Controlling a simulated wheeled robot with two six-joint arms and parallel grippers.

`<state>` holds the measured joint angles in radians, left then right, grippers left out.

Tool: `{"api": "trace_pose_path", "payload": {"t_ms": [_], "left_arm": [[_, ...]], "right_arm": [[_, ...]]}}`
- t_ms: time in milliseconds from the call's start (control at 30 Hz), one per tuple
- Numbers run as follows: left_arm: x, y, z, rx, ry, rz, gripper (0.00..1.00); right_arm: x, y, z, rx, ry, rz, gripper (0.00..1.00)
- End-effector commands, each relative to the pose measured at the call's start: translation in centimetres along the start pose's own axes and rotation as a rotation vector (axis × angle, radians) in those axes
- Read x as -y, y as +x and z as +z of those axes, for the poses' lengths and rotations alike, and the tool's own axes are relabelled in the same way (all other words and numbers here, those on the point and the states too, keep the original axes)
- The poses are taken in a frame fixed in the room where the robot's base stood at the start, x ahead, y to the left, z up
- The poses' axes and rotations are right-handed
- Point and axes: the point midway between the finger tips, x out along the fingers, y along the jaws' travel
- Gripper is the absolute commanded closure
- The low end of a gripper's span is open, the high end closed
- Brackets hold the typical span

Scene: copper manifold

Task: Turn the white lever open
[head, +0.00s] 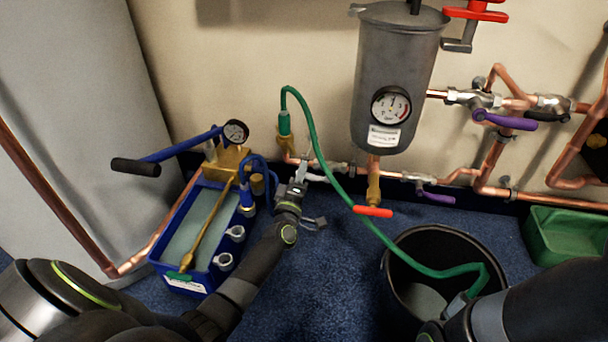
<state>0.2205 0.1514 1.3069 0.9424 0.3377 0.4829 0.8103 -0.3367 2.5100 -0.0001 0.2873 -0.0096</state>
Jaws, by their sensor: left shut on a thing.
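The white lever (318,178) sits on the low copper pipe, just right of the green hose's fitting. My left gripper (300,172) reaches up to it from below and is shut on it; the fingers hide part of the lever. The lever's exact angle is hard to tell at this size. My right gripper (462,302) is at the black bucket, at the lower end of the green hose (350,200). Whether its jaws are closed on the hose is not clear.
A blue pump box (205,283) with a gauge and blue handle stands left of my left arm. A grey tank (398,75) with a red-handled valve (373,212) hangs above. Purple levers (505,121) are on the right pipes. The black bucket (400,235) and a green tray (565,222) stand right.

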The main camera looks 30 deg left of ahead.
Motion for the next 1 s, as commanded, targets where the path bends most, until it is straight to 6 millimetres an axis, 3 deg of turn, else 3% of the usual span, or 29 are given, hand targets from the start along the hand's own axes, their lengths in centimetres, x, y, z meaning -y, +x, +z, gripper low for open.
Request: {"api": "trace_pose_path", "payload": {"t_ms": [400, 1000], "left_arm": [[1.8, -0.3, 0.2, -0.046, -0.230, -0.001, 1.00], [2.1, -0.4, 0.3, -0.056, -0.282, -0.002, 1.00]], "right_arm": [[-0.2, -1.3, -0.9, -0.014, 0.008, -0.002, 0.46], [-0.4, -1.8, -0.9, -0.003, 0.000, -0.002, 0.46]]}}
